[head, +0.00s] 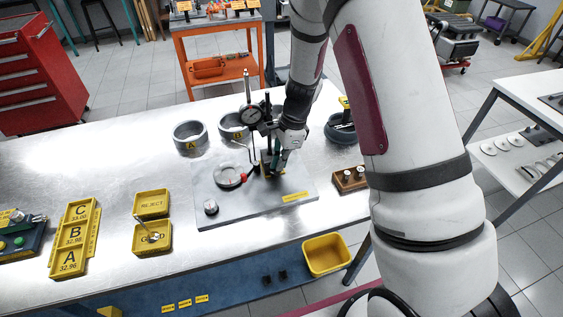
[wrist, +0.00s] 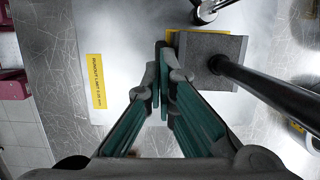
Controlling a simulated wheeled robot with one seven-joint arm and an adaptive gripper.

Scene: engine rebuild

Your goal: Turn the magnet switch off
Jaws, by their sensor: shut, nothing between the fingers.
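The magnetic base (wrist: 212,62) is a grey block with a black post, standing on the steel plate (head: 225,207). In the head view my gripper largely hides it. A dial indicator (head: 252,114) hangs on the stand above the plate. My gripper (wrist: 162,58) is shut and empty, with its fingertips close beside the left face of the block. It also shows in the head view (head: 278,160), low over the plate. Whether the tips touch the block, I cannot tell. The magnet switch is not clearly visible; the fingers may cover it.
A grey ring part with a red mark (head: 230,176) and a small knob (head: 211,207) are on the plate. Rings A (head: 190,136) and B (head: 232,127) stand behind it. Yellow trays (head: 151,204) sit left, with bare table between.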

